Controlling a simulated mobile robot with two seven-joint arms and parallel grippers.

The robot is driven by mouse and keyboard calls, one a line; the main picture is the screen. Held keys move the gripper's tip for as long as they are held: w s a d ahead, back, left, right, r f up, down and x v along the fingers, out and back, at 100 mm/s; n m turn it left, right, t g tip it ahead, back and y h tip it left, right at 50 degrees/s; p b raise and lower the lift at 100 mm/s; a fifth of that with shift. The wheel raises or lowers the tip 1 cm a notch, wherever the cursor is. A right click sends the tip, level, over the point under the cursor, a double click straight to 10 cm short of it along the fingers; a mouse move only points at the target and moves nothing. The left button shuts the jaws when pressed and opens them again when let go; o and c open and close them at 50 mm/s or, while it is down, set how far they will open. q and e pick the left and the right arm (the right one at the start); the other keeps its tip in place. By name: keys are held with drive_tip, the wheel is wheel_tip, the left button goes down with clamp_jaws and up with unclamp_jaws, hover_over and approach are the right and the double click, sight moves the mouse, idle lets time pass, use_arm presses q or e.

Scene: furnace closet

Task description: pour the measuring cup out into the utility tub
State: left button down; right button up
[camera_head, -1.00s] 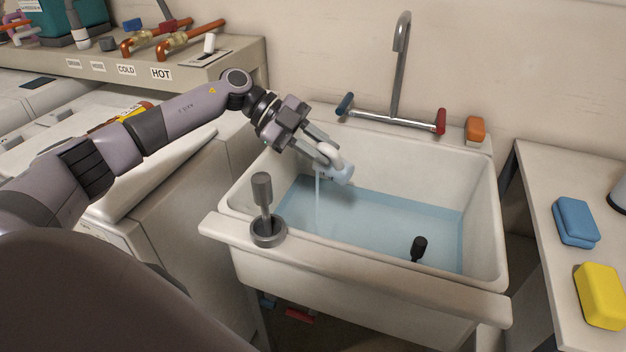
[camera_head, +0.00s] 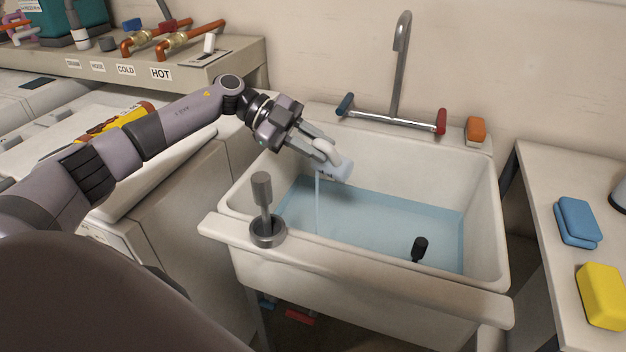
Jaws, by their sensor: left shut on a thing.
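The measuring cup (camera_head: 339,170) is a small clear, pale blue vessel, tipped over above the left part of the utility tub. My left gripper (camera_head: 324,151) is shut on its white handle. A thin stream of water (camera_head: 317,205) falls from the cup into the tub. The utility tub (camera_head: 350,258) is white and holds a pool of blue water (camera_head: 385,220). My right gripper is not in view.
A grey faucet (camera_head: 398,75) with blue and red handles rises behind the tub. A grey plunger-like stopper (camera_head: 264,210) stands on the front left rim. A black knob (camera_head: 419,247) pokes from the water. Blue (camera_head: 575,222) and yellow sponges (camera_head: 601,296) lie on the right counter.

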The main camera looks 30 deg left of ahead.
use_arm(q)
drive_tip(key=shift+a+h, duration=0.2)
drive_tip(key=shift+h, duration=0.2)
drive_tip(key=shift+r, duration=0.1)
